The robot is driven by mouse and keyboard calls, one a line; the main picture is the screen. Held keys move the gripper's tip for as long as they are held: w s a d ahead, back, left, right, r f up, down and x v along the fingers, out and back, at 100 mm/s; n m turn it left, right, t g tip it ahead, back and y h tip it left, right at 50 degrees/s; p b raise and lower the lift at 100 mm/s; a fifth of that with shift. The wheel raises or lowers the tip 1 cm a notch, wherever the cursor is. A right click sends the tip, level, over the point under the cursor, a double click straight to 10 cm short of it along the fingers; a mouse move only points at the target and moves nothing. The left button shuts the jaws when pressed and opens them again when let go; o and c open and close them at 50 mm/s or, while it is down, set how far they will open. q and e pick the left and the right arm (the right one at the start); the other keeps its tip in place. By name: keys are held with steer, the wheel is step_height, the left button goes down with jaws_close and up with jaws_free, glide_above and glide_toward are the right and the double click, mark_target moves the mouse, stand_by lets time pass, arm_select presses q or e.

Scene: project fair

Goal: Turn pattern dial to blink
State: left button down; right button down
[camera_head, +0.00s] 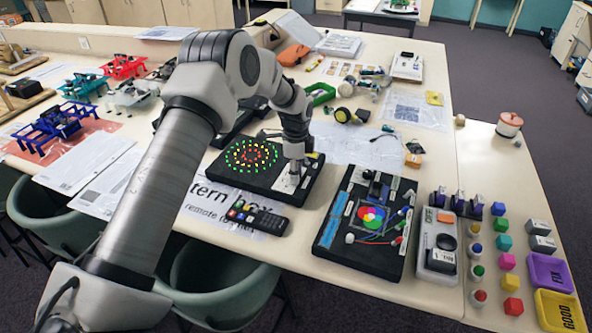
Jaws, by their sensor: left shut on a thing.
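The pattern box (228,176) is a flat black board with rings of red, yellow and green lights (252,155), lying on the table near the middle of the view. A pale panel (284,184) is on its right part. My left arm comes in from the lower left and reaches over the box. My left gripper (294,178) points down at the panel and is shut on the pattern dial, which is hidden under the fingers. The dial's pointer and the blink mark cannot be made out. My right gripper is not in view.
A black remote (257,218) lies in front of the box on a printed sheet. A board with a colour disc (370,217) stands right of it, then a grey switch box (437,248) and small coloured blocks. Bins (560,312) are at lower right. Green chairs stand along the front edge.

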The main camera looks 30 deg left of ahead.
arm_select(q)
steer(key=shift+n, duration=1.3)
steer(key=shift+f, duration=0.1)
steer(key=c, duration=0.8)
jaws_free()
steer(key=shift+c, duration=0.2)
step_height(320, 180, up, 12)
